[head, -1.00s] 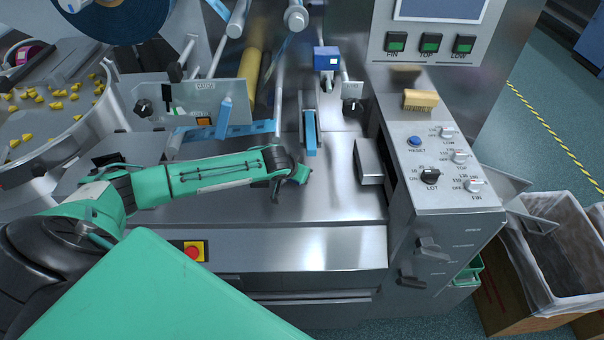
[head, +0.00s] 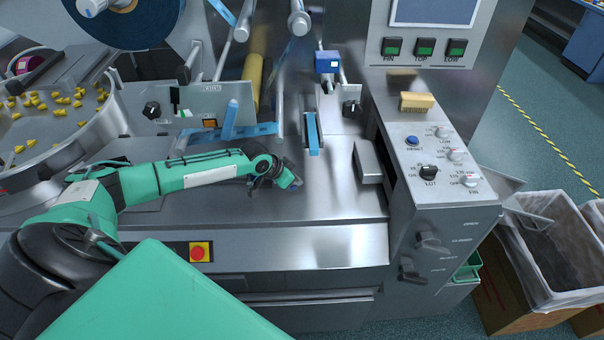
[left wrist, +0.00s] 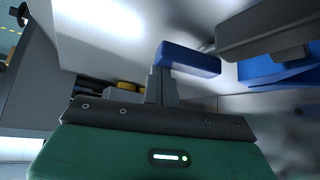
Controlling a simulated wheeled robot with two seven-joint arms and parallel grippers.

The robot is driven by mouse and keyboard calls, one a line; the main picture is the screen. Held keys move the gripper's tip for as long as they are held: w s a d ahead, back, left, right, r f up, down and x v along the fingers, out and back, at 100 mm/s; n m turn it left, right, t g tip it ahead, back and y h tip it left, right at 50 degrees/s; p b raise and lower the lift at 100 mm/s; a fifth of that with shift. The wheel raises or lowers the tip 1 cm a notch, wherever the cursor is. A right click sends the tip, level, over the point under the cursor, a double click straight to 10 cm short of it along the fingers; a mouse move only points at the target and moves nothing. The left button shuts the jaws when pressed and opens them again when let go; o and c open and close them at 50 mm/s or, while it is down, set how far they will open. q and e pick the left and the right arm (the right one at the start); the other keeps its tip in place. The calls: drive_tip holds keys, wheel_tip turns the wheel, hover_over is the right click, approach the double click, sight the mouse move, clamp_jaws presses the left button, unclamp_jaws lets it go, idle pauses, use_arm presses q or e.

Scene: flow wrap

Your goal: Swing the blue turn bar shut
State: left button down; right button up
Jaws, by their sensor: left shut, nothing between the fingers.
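A blue bar (head: 250,131) with an upright blue handle (head: 231,114) lies across the machine, left of centre in the head view. A narrow second blue bar (head: 312,134) runs front to back to its right. I cannot tell for sure which is the turn bar. My left gripper (head: 293,183) is shut and empty over the steel deck, in front of both bars and touching neither. In the left wrist view a blue piece (left wrist: 190,59) shows above the gripper body, and a larger blue part (left wrist: 275,70) is at the right, partly hidden. My right gripper is out of view.
The steel deck (head: 335,210) is clear around the gripper. A raised metal block (head: 367,162) and the control panel (head: 435,165) stand to the right. A red stop button (head: 198,252) is on the front face. A bowl of yellow pieces (head: 40,130) is at the left.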

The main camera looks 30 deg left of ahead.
use_arm(q)
drive_tip(key=shift+s+a, duration=0.3)
drive_tip(key=shift+s, duration=0.15)
drive_tip(key=shift+a, duration=0.1)
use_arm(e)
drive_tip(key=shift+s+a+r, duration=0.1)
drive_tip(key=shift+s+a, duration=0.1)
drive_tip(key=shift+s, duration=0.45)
use_arm(q)
drive_tip(key=shift+s, duration=0.1)
drive_tip(key=shift+s+a, duration=0.15)
drive_tip(key=shift+a, duration=0.05)
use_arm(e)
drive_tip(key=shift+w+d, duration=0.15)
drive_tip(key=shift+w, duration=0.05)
